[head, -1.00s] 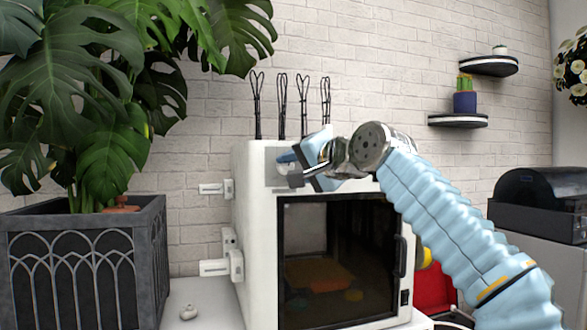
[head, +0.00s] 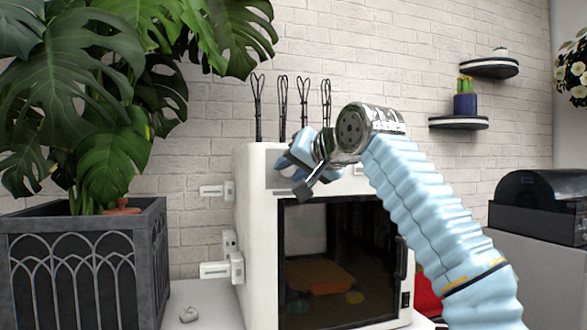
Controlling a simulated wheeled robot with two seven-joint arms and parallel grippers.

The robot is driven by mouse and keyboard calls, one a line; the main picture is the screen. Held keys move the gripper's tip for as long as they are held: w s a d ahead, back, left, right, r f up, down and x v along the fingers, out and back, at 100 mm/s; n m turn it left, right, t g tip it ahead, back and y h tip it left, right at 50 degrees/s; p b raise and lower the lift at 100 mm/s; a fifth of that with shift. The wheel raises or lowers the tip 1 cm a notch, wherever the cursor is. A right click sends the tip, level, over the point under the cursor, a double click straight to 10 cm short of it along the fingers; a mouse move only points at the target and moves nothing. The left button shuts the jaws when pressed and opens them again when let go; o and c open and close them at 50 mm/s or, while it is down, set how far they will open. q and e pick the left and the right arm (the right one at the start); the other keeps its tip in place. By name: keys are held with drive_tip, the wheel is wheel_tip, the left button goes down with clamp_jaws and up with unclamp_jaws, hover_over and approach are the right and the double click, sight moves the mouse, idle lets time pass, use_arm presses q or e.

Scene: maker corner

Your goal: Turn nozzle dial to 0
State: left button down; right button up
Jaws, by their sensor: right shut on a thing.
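A white 3D-printer-like cabinet (head: 258,230) with a dark glass door (head: 335,260) stands on the counter. My right gripper (head: 293,170) is at the upper left of its front panel, above the door. It is shut at the panel, on what seems to be the nozzle dial; the dial itself is hidden behind the fingers and wrist, so its setting cannot be read. The gripper is rolled, with one dark finger part pointing down to the left. My left gripper is not in view.
A large leafy plant in a dark planter (head: 80,270) stands at left. Several black wire tools (head: 283,110) rise above the cabinet top. White brackets (head: 222,268) stick out from its left side. A black machine (head: 540,205) is at right.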

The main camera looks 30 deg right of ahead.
drive_tip(key=shift+f, duration=0.15)
drive_tip(key=o, duration=1)
drive_tip(key=v, duration=1.4)
drive_tip(key=shift+w, duration=0.1)
